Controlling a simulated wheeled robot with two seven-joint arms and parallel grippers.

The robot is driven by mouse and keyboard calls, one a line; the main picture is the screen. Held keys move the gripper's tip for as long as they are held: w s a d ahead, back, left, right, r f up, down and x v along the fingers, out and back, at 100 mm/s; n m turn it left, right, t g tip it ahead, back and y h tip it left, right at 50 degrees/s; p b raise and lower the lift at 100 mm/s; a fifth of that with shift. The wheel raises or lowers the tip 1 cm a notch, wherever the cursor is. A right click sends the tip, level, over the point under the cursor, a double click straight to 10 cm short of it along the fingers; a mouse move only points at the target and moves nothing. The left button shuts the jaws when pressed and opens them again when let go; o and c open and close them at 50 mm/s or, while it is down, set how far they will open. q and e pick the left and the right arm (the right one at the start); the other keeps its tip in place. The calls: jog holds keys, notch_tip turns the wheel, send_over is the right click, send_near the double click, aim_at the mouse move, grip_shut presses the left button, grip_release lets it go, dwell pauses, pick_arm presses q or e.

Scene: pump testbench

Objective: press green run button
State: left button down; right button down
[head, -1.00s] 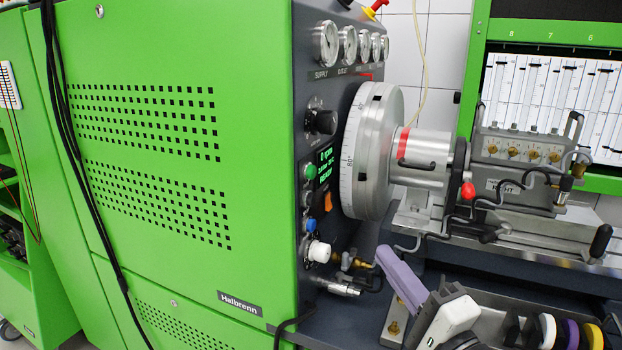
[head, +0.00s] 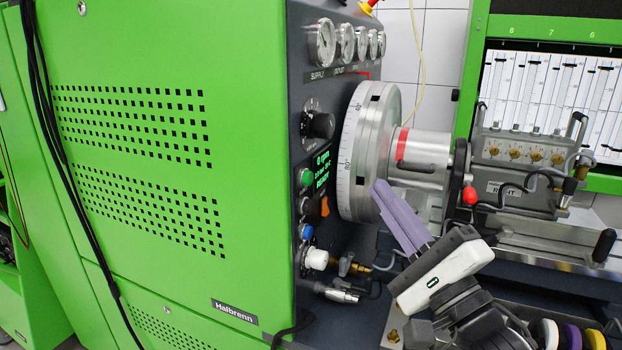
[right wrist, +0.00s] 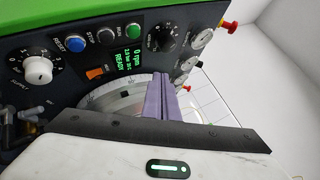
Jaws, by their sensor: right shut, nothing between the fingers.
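The green run button (head: 306,177) sits on the dark control panel of the green test bench, left of the small display. It also shows in the right wrist view (right wrist: 131,32), at the top in a row with other buttons. My right gripper (head: 382,192) has purple fingers that are shut and empty. In the head view its tips are in front of the graduated wheel, to the right of the button and apart from it. In the right wrist view the shut fingers (right wrist: 160,88) point up toward the panel, below and right of the button. My left gripper is not in view.
A display (head: 322,168) reads 0 rpm and READY. An orange switch (head: 325,207), a blue reset button (head: 306,232) and a white knob (head: 316,258) are nearby. A black knob (head: 319,125) sits above. The large metal wheel (head: 365,150) protrudes right of the panel.

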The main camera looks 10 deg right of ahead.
aim_at(308, 178)
jog(key=w+a, duration=0.4)
jog(key=a, duration=0.2)
jog(key=shift+w+a, duration=0.2)
jog(key=shift+a, duration=0.05)
dwell(1.0)
jog(key=shift+w+a, duration=0.1)
jog(key=shift+a, duration=0.05)
dwell(0.8)
jog(key=shift+w+a, duration=0.15)
jog(key=shift+a, duration=0.05)
